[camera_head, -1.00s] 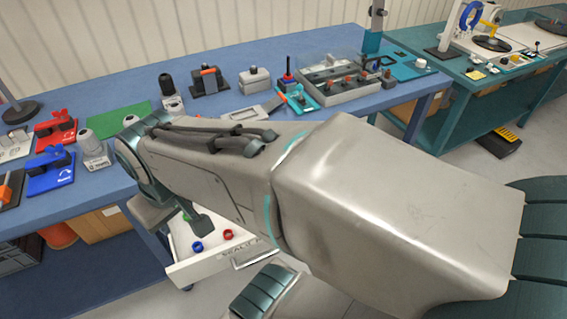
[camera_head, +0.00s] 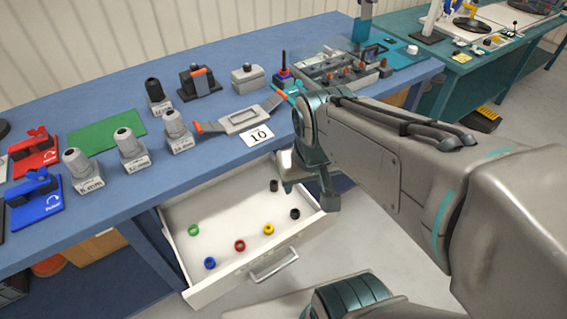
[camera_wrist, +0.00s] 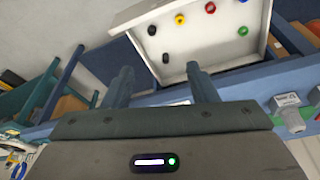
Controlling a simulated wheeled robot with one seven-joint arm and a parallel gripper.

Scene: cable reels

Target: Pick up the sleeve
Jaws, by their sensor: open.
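Several small ring-like sleeves lie apart in a white open drawer (camera_head: 215,285): green (camera_head: 194,229), blue (camera_head: 210,263), red (camera_head: 240,245), yellow (camera_head: 269,228) and two black ones (camera_head: 294,213) (camera_head: 274,185). In the wrist view, the green (camera_wrist: 243,31), yellow (camera_wrist: 180,19), red (camera_wrist: 210,7) and black sleeves (camera_wrist: 152,30) (camera_wrist: 165,58) lie beyond my gripper (camera_wrist: 161,74). The fingers are spread and empty. In the head view, my gripper (camera_head: 310,185) is over the drawer's right side, apart from the sleeves; it partly hides that edge.
The blue bench (camera_head: 220,60) above the drawer carries several grey-capped fixtures (camera_head: 129,143), a blue clamp (camera_head: 38,190), a red clamp (camera_head: 33,150), a green mat (camera_head: 106,130) and a card marked 10 (camera_head: 257,135). The drawer's middle floor is bare.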

